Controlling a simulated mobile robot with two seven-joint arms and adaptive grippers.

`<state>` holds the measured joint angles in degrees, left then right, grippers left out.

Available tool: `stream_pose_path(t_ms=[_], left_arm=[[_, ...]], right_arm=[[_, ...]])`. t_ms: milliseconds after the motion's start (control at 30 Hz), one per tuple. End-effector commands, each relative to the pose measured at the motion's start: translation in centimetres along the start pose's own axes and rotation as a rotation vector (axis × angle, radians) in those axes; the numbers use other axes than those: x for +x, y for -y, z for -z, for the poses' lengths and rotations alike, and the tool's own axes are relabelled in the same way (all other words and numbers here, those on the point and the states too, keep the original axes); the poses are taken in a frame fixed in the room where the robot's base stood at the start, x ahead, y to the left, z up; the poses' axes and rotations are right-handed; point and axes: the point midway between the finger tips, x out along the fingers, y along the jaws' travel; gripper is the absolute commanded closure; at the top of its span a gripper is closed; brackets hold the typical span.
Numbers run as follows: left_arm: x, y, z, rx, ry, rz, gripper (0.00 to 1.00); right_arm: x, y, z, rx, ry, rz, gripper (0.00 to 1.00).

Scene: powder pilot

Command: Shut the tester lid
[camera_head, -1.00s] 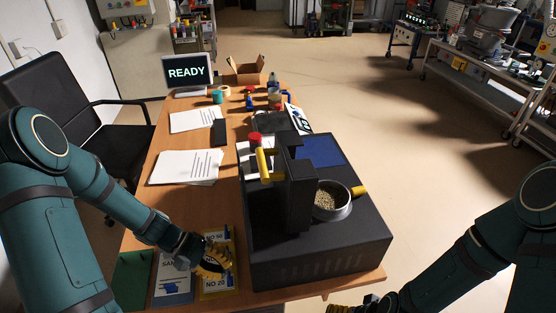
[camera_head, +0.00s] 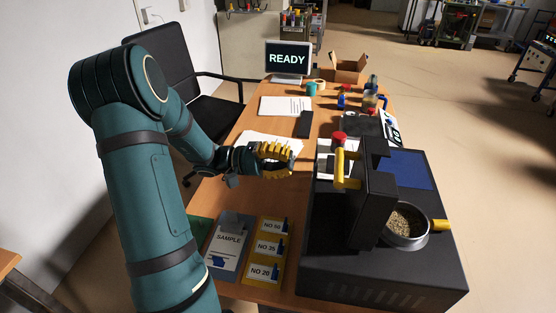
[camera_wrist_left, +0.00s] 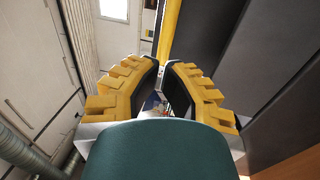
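The tester (camera_head: 380,277) is a black box at the right of the table. Its lid (camera_head: 374,201) stands raised as an upright dark panel, with a yellow handle (camera_head: 340,168) on its left side. A bowl of grain (camera_head: 406,226) sits on the tester right of the lid. My left gripper (camera_head: 292,160) is left of the handle, apart from it, above the table and papers. Its fingers look parted and empty; in the left wrist view a narrow gap shows between the fingertips (camera_wrist_left: 165,65), with a yellow bar (camera_wrist_left: 168,28) beyond them. My right gripper is out of view.
Papers (camera_head: 262,140), a sample sheet (camera_head: 229,240) and a yellow numbered card (camera_head: 268,250) lie left of the tester. A READY screen (camera_head: 287,60), a cardboard box (camera_head: 345,70) and small items stand at the back. Open floor lies right of the table.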

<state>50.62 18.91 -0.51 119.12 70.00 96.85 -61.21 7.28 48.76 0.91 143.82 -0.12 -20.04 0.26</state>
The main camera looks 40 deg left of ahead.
Motion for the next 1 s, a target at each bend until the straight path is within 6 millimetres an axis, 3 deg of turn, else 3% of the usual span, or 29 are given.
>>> stream_pose_path(t_ms=[200, 433, 600, 1000], left_arm=[[4.5, 0.1, -0.1, -0.001, 0.005, -0.001, 1.00], [7.7, 0.1, -0.1, -0.001, 0.003, 0.001, 1.00], [8.8, 0.1, 0.0, -0.002, 0.001, 0.001, 1.00], [8.9, 0.0, 0.0, -0.002, 0.001, 0.002, 1.00]], right_arm=[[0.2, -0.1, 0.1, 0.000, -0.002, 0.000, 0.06], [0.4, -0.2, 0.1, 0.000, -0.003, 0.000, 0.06], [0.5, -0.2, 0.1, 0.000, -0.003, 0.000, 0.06], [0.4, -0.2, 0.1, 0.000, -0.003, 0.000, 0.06]])
